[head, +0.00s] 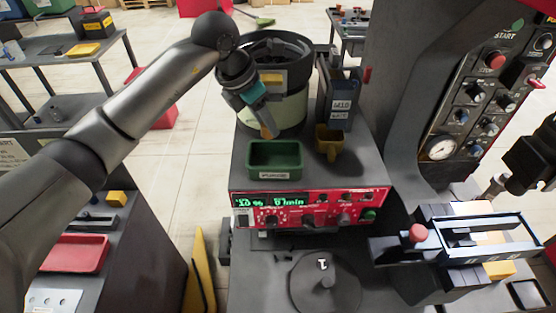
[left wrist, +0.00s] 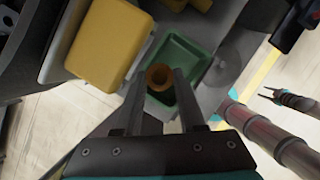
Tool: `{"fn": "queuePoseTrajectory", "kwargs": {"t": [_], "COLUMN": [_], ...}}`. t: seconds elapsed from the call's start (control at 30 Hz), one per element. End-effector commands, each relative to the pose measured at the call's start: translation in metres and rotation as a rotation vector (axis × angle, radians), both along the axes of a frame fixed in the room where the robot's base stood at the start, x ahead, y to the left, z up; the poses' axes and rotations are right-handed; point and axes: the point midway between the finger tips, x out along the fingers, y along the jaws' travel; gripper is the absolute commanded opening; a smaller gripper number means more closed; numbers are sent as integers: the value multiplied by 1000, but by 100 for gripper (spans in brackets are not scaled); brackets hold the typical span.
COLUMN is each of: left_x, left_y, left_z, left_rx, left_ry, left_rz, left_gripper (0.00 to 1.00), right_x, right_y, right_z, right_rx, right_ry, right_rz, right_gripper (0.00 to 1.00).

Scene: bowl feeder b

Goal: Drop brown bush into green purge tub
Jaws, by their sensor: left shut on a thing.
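The brown bush (left wrist: 159,77) is a small ring with a dark hole, between the fingertips of my left gripper (left wrist: 158,84) in the left wrist view. In the head view the left gripper (head: 267,128) points down, shut on the bush, above the back of the purge tub. The green purge tub (head: 275,172) is a shallow open box labelled PURGE on the grey machine top. In the left wrist view the tub (left wrist: 196,50) lies behind the bush, which hides part of its floor. The tub looks empty where it shows.
The round bowl feeder (head: 287,108) stands just behind the tub. A yellow cup (head: 329,142) and a dark labelled bin (head: 339,100) stand to its right. A red control panel (head: 310,207) is in front, below the tub.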

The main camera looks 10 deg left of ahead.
Motion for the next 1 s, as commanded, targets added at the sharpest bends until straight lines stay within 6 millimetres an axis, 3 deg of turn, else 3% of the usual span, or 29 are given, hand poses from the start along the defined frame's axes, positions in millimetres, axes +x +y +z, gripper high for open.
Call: {"fn": "queuePoseTrajectory", "kwargs": {"t": [0.4, 0.73, 0.77, 1.0], "left_x": [0, 0, 0, 0], "left_y": [0, 0, 0, 0], "left_z": [-48, -50, -50, -50], "left_rx": [-1, -1, -1, 0], "left_ry": [0, -1, -1, -1], "left_rz": [-3, -2, -2, -3], "left_gripper": [0, 0, 43, 70], "right_x": [0, 0, 0, 0], "right_y": [0, 0, 0, 0], "right_z": [-32, -32, -32, -32], "right_rx": [0, 0, 0, 1], "right_ry": [1, 1, 1, 0], "right_rz": [0, 1, 1, 2], "right_gripper": [50, 50, 50, 50]}}
